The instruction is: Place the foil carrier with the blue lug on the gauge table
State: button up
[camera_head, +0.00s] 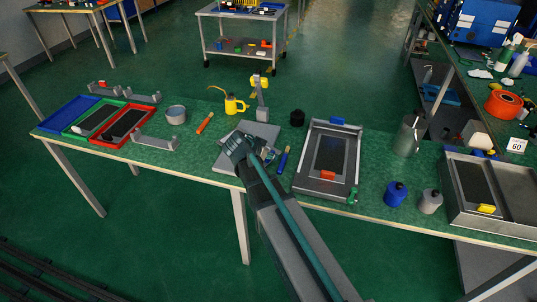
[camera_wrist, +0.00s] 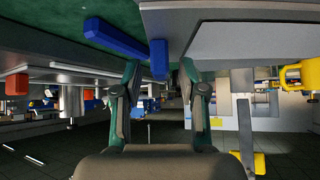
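A grey plate (camera_head: 229,155), which looks like the gauge table, stands on the bench in front of a post with a yellow top. My gripper (camera_head: 238,145) is over this plate in the head view. In the wrist view, which looks upside down, my gripper (camera_wrist: 160,72) is open, with a blue block (camera_wrist: 158,58), likely the blue lug, between its fingertips and a gap on both sides. This block also shows at the plate's front right in the head view (camera_head: 268,158). A grey slab edge (camera_wrist: 225,38) is beside it. My arm hides much of the plate, and I cannot make out the carrier's foil.
A blue-handled tool (camera_head: 283,161) lies right of my gripper, near a grey frame (camera_head: 302,174) with a red-lugged dark panel.

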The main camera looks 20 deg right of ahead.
jog(key=shift+r, duration=0.1)
jog(key=b+v, duration=0.1)
jog(key=v, duration=1.1)
jog(key=shift+b, duration=0.35)
